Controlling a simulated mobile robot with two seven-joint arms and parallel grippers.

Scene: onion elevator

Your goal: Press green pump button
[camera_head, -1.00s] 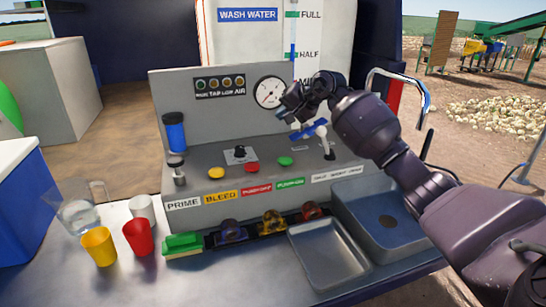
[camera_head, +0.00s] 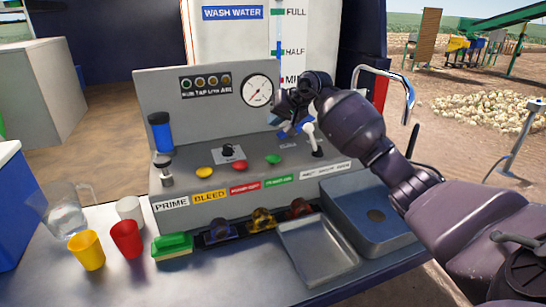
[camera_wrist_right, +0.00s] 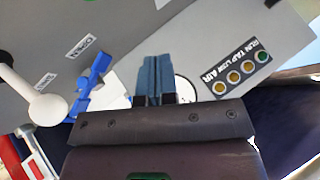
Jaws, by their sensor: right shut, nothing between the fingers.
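The green pump button (camera_head: 273,159) is a low round cap on the sloping grey console, right of the red button (camera_head: 239,165). My right gripper (camera_head: 275,120) is above and behind it, near the gauge, and does not touch it. In the right wrist view the gripper's two blue fingers (camera_wrist_right: 156,75) are together with nothing between them, pointing at the grey panel. Part of a green round thing (camera_wrist_right: 90,1) shows at that view's top edge, perhaps the button. My left gripper is not in view.
A blue valve handle (camera_wrist_right: 92,84) and a white-knobbed lever (camera_wrist_right: 48,108) are beside the right gripper. The gauge (camera_head: 257,91) and indicator lights (camera_head: 206,84) are on the upright panel. A yellow button (camera_head: 205,172) is farther left. A sink (camera_head: 365,240) lies below right.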

